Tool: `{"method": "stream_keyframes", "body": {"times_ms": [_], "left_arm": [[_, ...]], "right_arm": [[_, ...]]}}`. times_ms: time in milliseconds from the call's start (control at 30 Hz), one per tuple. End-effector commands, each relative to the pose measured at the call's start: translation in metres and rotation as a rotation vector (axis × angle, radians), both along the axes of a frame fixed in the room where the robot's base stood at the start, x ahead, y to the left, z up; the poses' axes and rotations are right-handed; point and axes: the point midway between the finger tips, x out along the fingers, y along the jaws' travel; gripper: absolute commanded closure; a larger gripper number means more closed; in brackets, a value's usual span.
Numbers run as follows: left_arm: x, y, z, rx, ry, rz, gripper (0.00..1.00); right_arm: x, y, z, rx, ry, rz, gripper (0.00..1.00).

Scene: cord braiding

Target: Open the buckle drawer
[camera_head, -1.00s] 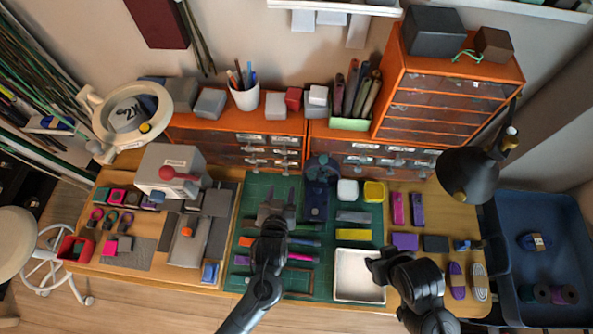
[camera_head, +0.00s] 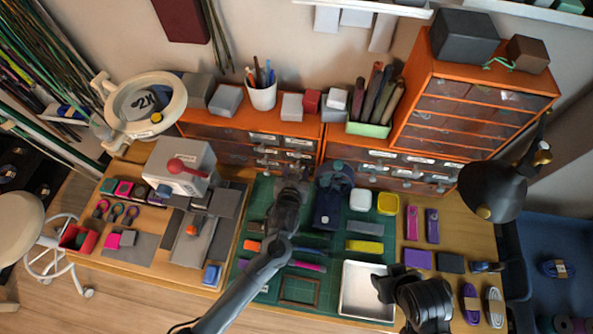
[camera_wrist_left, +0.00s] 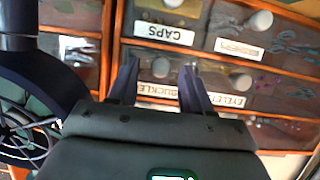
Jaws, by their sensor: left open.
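The buckle drawer (camera_wrist_left: 150,91) shows in the left wrist view as a dark front with a round grey knob (camera_wrist_left: 160,67) and a white label, partly hidden by my gripper. It looks shut, level with the drawers around it. My left gripper (camera_wrist_left: 160,72) is open, with one finger on each side of the knob; I cannot tell whether they touch it. In the head view my left gripper (camera_head: 292,172) is at the front of the orange drawer unit (camera_head: 233,127). My right gripper (camera_head: 385,286) is over the white tray's right side, its jaws unclear.
The caps drawer (camera_wrist_left: 165,30) is just above and the eyelet drawer (camera_wrist_left: 230,101) is to the right. A dark blue device (camera_head: 328,205) stands on the green mat right of my left gripper. A pen cup (camera_head: 262,96) and boxes stand on the unit.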

Motion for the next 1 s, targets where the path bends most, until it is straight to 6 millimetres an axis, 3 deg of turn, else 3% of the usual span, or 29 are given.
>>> {"method": "stream_keyframes", "body": {"times_ms": [367, 700, 1000], "left_arm": [[0.004, -0.0007, -0.001, -0.001, -0.001, -0.001, 0.51], [0.0037, -0.0006, -0.0011, 0.001, -0.001, 0.0, 1.0], [0.0005, -0.0034, -0.0005, 0.001, 0.001, -0.007, 1.0]], "right_arm": [[0.0001, 0.0019, -0.0009, 0.008, 0.0, -0.005, 0.53], [0.0002, 0.0029, -0.0009, 0.012, 0.001, -0.008, 0.53], [0.0, 0.0026, 0.0019, 0.011, 0.002, -0.007, 0.53]]}}
